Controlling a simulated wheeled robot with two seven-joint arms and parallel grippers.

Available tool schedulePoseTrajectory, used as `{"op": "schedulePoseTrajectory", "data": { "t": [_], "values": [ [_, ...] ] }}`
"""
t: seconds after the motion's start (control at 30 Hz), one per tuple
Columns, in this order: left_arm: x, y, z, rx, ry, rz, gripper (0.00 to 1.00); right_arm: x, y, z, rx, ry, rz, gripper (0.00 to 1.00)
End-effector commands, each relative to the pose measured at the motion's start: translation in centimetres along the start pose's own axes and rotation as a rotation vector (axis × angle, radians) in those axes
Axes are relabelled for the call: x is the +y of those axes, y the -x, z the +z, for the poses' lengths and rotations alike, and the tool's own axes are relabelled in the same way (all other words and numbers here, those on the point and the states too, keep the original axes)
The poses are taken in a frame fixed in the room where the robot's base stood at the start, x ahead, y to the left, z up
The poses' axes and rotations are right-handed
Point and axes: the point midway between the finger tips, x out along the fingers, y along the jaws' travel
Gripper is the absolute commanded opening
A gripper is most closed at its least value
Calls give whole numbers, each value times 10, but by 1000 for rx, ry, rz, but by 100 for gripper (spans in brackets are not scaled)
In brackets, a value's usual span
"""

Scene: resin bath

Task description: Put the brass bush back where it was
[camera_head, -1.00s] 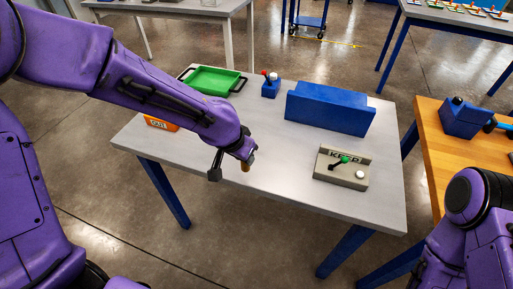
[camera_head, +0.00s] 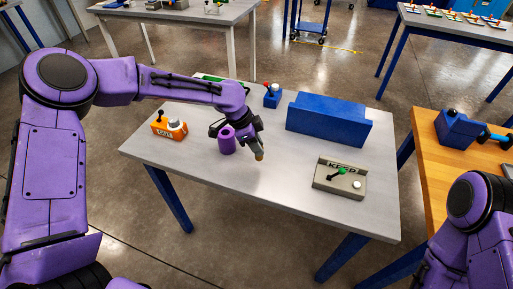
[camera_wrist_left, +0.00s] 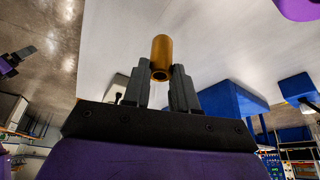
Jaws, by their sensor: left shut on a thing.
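The brass bush (camera_head: 260,156) is a small golden tube. My left gripper (camera_head: 258,150) is shut on it and holds it over the middle of the grey table (camera_head: 215,172). In the left wrist view the bush (camera_wrist_left: 162,52) sits between the two dark fingertips (camera_wrist_left: 160,82), with its open round end towards the camera. How high it is above the table I cannot tell. My right arm shows at the lower right of the head view, but its gripper is not in view.
An orange block (camera_head: 160,130) labelled OUT is at the table's left. A long blue block (camera_head: 328,120) and small blue box (camera_head: 271,101) stand behind. My arm mostly hides the green tray (camera_head: 212,78).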

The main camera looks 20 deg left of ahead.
Motion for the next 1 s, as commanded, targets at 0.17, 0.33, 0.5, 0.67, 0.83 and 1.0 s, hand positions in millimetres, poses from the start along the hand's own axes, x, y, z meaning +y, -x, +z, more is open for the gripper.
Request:
{"op": "schedulePoseTrajectory", "data": {
  "t": [0.17,0.33,0.5,0.67,0.83,1.0],
  "values": [
    [-13,-17,8,-2,1,3,0,1,9,-4,0,0,0,99],
    [-12,-39,17,-1,-1,0,0,2,20,-8,0,0,0,99],
    [-13,-42,18,0,-2,-2,0,2,18,-8,0,0,0,99],
    [-12,-45,19,0,-2,-2,0,2,16,-7,0,0,0,99],
    [-12,-45,19,0,-2,-2,52,2,16,-7,0,0,0,99],
    [-12,-45,19,0,-2,-2,52,2,17,-7,0,0,0,99]
  ]
}}
